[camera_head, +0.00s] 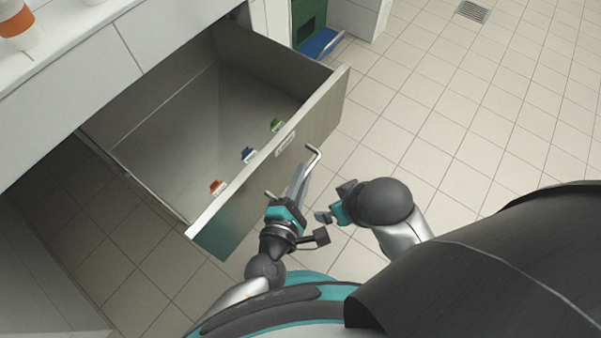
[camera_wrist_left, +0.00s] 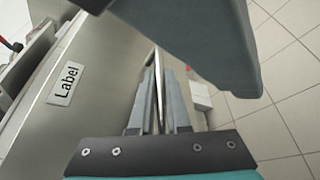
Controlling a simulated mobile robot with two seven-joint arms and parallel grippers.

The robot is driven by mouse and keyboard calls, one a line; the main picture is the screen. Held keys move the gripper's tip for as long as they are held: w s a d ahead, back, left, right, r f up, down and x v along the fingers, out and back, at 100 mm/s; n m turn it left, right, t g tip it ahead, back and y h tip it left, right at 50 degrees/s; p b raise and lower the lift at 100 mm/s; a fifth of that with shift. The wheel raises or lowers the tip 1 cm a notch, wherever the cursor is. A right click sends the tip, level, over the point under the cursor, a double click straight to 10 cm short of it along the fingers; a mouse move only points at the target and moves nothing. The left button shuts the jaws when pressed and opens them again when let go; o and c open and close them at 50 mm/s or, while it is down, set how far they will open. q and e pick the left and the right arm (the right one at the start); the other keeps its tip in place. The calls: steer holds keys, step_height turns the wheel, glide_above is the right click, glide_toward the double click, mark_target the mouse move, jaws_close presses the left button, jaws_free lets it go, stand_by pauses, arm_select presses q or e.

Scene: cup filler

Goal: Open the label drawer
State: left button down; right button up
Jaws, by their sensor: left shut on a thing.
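The label drawer (camera_head: 325,112) is a grey metal drawer pulled far out of the counter, its inside in plain view. Its front carries a white plate (camera_head: 286,143), which reads "Label" in the left wrist view (camera_wrist_left: 66,83). A bar handle (camera_head: 314,154) runs along the front. My left gripper (camera_head: 299,182) is shut on this handle; the bar passes between its fingers in the left wrist view (camera_wrist_left: 159,95). My right gripper (camera_head: 324,216) hangs apart from the drawer, to the right of the left one; its finger opening is unclear.
Small orange (camera_head: 217,187), blue (camera_head: 248,155) and green (camera_head: 277,125) items sit inside along the drawer front. An orange and white cup (camera_head: 17,25) stands on the counter (camera_head: 75,22). A green and blue opening (camera_head: 312,30) is at the back. Tiled floor (camera_head: 480,110) on the right is clear.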

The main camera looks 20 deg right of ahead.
arm_select(q)
steer(key=shift+s, duration=0.1)
arm_select(e)
steer(key=shift+w+a, duration=0.1)
arm_select(q)
steer(key=c, duration=0.9)
jaws_free()
arm_select(e)
steer(key=shift+r, duration=0.1)
